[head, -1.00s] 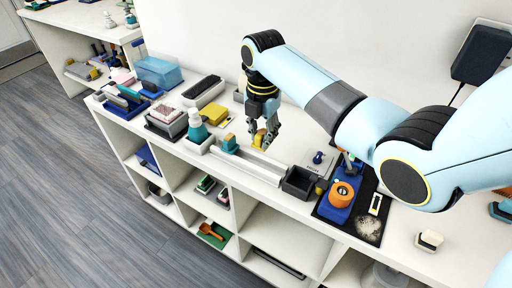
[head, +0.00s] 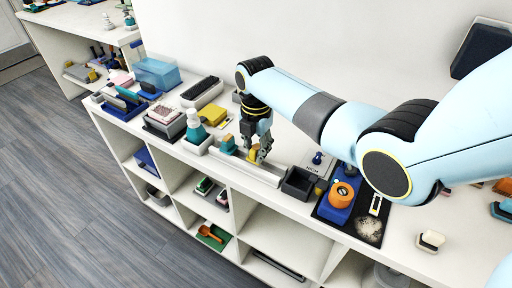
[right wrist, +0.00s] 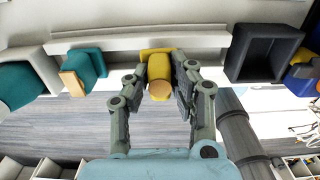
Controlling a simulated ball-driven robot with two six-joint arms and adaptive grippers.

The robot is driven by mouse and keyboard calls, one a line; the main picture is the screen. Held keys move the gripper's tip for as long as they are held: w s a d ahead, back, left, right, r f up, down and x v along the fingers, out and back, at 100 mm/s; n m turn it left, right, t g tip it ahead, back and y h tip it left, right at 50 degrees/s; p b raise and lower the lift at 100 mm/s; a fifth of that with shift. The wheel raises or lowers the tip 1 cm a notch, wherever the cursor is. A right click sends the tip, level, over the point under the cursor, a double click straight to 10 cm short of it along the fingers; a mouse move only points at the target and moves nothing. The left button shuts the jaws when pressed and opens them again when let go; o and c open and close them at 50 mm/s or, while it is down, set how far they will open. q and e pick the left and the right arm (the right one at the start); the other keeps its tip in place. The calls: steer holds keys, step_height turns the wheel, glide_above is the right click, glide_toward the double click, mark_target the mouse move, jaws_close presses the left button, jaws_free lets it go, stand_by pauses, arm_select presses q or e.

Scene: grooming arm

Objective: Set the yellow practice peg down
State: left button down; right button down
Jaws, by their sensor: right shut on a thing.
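The yellow practice peg (head: 253,153) is held in my right gripper (head: 260,158), low over the long white rail (head: 272,178) on the shelf top. In the right wrist view the yellow peg (right wrist: 157,67) sits between the two fingers of the gripper (right wrist: 160,85), with its round tan end toward the camera. The rail (right wrist: 125,42) runs behind it there. I cannot tell whether the peg touches the rail. My left gripper is not in view.
A teal block with a tan piece (head: 228,145) stands left of the peg. A dark open box (head: 297,184) is at the rail's right end. A white-and-teal bottle (head: 195,130) stands farther left.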

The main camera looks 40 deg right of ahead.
mark_target(256, 147)
steer(key=shift+f, duration=0.25)
steer(key=c, duration=1.1)
jaws_free()
steer(key=shift+c, duration=0.2)
steer(key=shift+r, duration=0.35)
step_height(256, 147, up, 13)
steer(key=p, duration=0.1)
steer(key=shift+f, duration=0.2)
